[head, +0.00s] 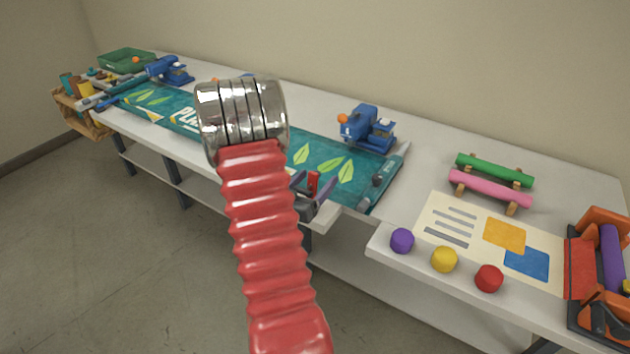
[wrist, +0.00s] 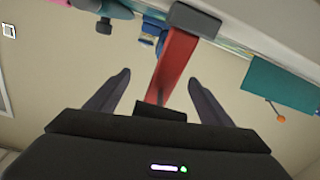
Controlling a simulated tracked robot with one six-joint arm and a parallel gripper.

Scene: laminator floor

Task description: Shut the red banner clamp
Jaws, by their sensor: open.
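The red banner clamp (head: 314,180) shows as a small red piece at the front edge of the table, by the teal banner (head: 325,160). My gripper (head: 312,190) is there, with its fingers apart on either side of the red piece. In the wrist view the clamp is a long red bar (wrist: 177,62) with a dark grey block at its far end. The bar runs between the open fingers of my gripper (wrist: 159,78), with gaps to both fingertips. The near end of the bar is partly hidden behind the gripper body. I cannot tell the clamp jaw's state.
Blue devices with orange knobs (head: 368,128) stand along the table's back. Purple, yellow and red knobs (head: 444,259) line a front ledge. An orange machine (head: 597,280) is at far right. The floor in front is clear.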

